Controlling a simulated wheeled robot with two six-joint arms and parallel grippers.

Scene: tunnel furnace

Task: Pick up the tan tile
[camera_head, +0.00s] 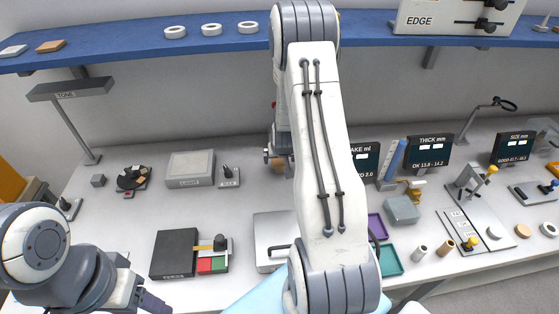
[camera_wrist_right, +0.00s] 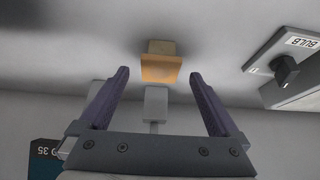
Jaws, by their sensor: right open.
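A flat tan tile (camera_head: 51,46) lies on the left end of the blue shelf in the head view, beside a pale tile (camera_head: 13,51). My right gripper (camera_wrist_right: 158,74) is open, its two dark purple fingers apart. Between and beyond its fingertips, the right wrist view shows a small orange-tan block (camera_wrist_right: 160,68). A similar tan piece (camera_head: 269,157) shows beside my right forearm in the head view; I cannot tell whether it is a tile. No contact with the fingers shows. My left gripper (camera_head: 148,301) is at the bottom left, partly cut off.
The blue shelf (camera_head: 120,40) runs along the back. The BULB switch (camera_head: 229,176) stands near the tan piece, and shows at right in the wrist view (camera_wrist_right: 285,69). The LIGHT box (camera_head: 190,168) and TONE lamp (camera_head: 70,89) stand to the left. My right arm hides the middle of the bench.

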